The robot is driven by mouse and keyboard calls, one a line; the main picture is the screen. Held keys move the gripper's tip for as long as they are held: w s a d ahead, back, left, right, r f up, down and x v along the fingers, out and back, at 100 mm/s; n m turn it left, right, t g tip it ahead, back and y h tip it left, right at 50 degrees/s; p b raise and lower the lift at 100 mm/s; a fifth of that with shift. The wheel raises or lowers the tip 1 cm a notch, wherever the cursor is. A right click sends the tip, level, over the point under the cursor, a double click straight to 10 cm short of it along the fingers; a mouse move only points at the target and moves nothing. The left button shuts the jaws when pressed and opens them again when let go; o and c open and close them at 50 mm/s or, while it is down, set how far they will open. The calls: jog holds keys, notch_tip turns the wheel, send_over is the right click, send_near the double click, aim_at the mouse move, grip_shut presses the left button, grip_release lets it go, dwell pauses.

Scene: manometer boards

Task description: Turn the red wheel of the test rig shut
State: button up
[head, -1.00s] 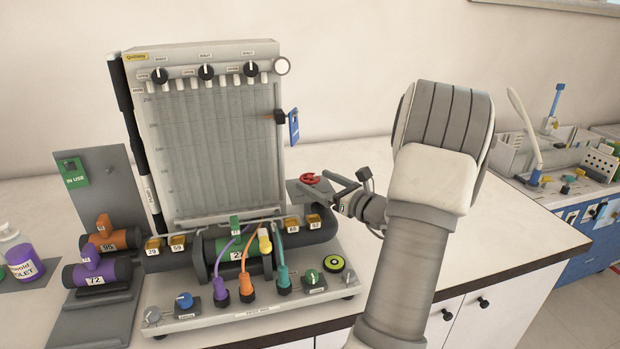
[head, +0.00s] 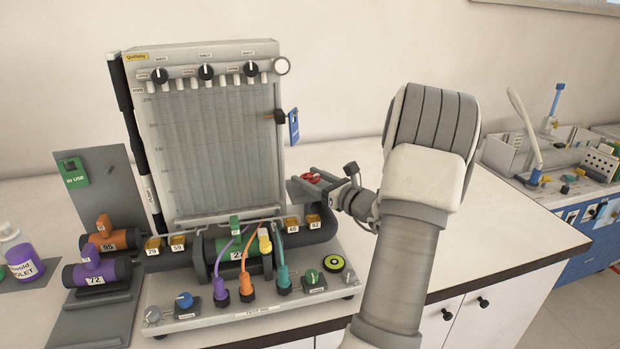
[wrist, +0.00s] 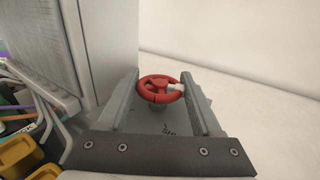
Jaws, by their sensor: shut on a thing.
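The red wheel (head: 311,177) stands at the back right of the test rig (head: 166,321), beside the tall tube board. In the wrist view the wheel (wrist: 160,98) is a spoked red ring on a short hub, with a pale mark on the right of its rim. My gripper (head: 309,180) has come in from the right and is shut on the wheel. In the wrist view one finger lies on each side of the rim, left and right. The fingers partly hide the wheel in the head view.
The tube board (head: 206,140) rises close to the left of my gripper, with a blue tag (head: 293,126) on its edge. A dark pipe (head: 323,228) and coloured hoses run in front. The counter right of the rig is clear.

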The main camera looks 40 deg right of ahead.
jog(key=shift+c, duration=0.8)
jog(key=m+h+b, duration=0.1)
jog(key=h+b, duration=0.1)
jog(key=m+h+b, duration=0.2)
jog(key=h, duration=0.1)
jog(key=shift+w+f+g, duration=0.1)
jog(key=shift+g, duration=0.2)
jog(key=shift+m+g+h+b, duration=0.3)
jog(key=shift+m+h+b, duration=0.2)
jog(key=shift+h+b, duration=0.2)
jog(key=shift+m+h, duration=0.3)
jog(key=shift+h, duration=0.2)
jog(key=shift+r, duration=0.2)
jog(key=o, duration=1.4)
jog(key=shift+c, duration=0.2)
jog(key=shift+f, duration=0.1)
